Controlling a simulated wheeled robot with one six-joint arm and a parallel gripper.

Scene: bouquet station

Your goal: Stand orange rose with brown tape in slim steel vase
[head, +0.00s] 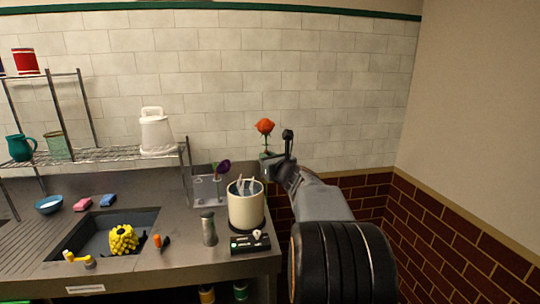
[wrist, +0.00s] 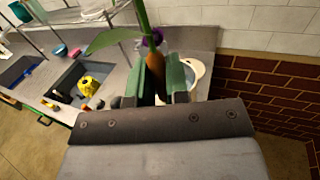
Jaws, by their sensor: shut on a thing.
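My gripper (head: 275,158) is shut on the stem of the orange rose (head: 264,127), held upright in the air above the counter's right end. In the wrist view my gripper's green-padded fingers (wrist: 164,84) close around the stem (wrist: 146,22), at a brown-orange taped part (wrist: 160,67); a green leaf spreads left. The rose's bloom is outside the wrist view. A slim grey metallic cylinder, seemingly the slim steel vase (head: 208,230), stands upright on the counter, lower and left of my gripper. Its opening is too small to make out.
A cream crock (head: 246,208) with utensils stands right of the vase, near a small black device (head: 250,242). A clear rack (head: 207,191) with a purple flower (head: 222,167) is behind. A sink (head: 90,234) and wire shelf (head: 110,154) lie left. A brick-and-tile wall is right.

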